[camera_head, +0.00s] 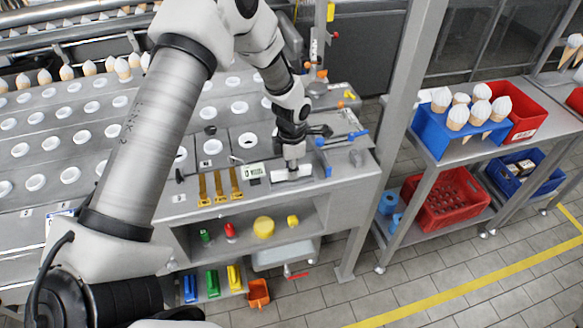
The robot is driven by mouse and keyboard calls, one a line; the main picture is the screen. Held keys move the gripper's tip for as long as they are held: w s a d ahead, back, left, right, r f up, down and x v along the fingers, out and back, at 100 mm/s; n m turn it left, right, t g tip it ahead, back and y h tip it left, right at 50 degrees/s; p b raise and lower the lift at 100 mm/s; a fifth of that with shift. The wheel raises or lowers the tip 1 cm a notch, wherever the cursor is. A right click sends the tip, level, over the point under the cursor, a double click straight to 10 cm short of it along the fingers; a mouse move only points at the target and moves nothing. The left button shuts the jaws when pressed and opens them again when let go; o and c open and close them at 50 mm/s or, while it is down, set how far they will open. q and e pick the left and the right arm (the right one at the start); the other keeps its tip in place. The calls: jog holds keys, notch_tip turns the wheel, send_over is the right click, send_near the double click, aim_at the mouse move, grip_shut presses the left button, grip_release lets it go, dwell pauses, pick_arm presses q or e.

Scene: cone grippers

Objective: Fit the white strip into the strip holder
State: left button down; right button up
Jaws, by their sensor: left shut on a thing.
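My left arm reaches in from the left across the steel workbench. My left gripper (292,165) points down at the bench's right part, shut on the white strip (292,174). The strip lies roughly level, low over the bench top near its front edge. The gripper covers part of it. I cannot clearly make out the strip holder, nor whether the strip touches it or sits in it. My right gripper is not in view.
Yellow-brown tools (219,186) and a small display (252,171) lie left of the gripper. A blue-handled tool (345,137) lies to its right. A steel post (388,130) rises beyond the bench's right end. A shelf below holds coloured parts.

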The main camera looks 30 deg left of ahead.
pick_arm(q)
jog(key=shift+p, duration=0.75)
dwell(1.4)
jog(key=shift+f+b, duration=0.35)
jog(key=shift+f, duration=0.35)
dwell(0.5)
jog(key=c, duration=1.1)
grip_release()
jog(key=shift+c, duration=0.2)
jog(key=shift+r, duration=0.15)
notch_tip(320, 180, up, 12)
